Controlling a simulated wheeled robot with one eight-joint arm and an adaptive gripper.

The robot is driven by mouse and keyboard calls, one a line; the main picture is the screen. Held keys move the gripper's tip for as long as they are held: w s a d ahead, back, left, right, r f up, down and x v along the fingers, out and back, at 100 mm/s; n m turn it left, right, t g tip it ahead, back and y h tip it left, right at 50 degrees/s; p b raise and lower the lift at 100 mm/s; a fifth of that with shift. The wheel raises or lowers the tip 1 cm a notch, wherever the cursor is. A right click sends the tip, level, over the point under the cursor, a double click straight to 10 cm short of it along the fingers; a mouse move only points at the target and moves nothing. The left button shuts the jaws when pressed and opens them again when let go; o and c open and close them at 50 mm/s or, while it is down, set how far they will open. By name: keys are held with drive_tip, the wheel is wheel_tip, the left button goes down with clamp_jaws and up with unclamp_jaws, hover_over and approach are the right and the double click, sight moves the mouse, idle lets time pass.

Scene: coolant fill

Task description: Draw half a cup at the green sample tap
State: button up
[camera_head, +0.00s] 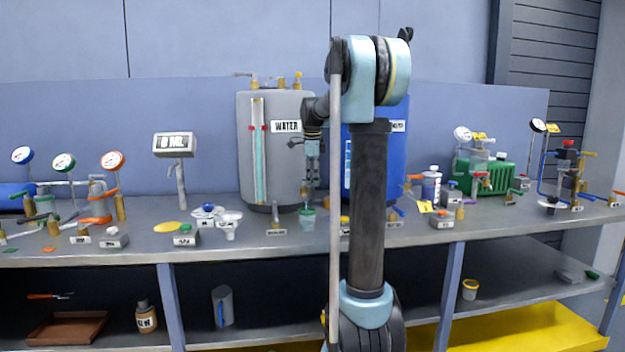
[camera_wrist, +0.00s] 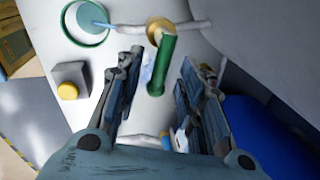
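In the wrist view a brass tap (camera_wrist: 160,28) has a green lever (camera_wrist: 162,68) and a pale pipe running left to a green-rimmed cup (camera_wrist: 66,26). Blue-grey liquid or a blue-grey disc shows inside the cup; I cannot tell how full it is. My gripper (camera_wrist: 160,72) is open, its two fingers apart with the green lever between their tips; no contact is visible. In the head view my gripper (camera_head: 312,180) points down in front of the grey WATER tank (camera_head: 276,170), just above the green cup (camera_head: 307,220). The tap is hidden there.
A blue tank (camera_head: 392,170) stands behind my arm. A grey block with a yellow button (camera_wrist: 68,90) sits near the cup. A display (camera_head: 176,143) appears to read 0 ML. Gauges and small valves crowd the bench (camera_head: 130,250) on both sides.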

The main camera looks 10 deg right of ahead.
clamp_jaws()
drive_tip(key=shift+w, duration=0.1)
drive_tip(key=shift+w+d+n, duration=0.1)
drive_tip(key=shift+w+n, duration=0.2)
drive_tip(key=shift+n, duration=0.9)
unclamp_jaws()
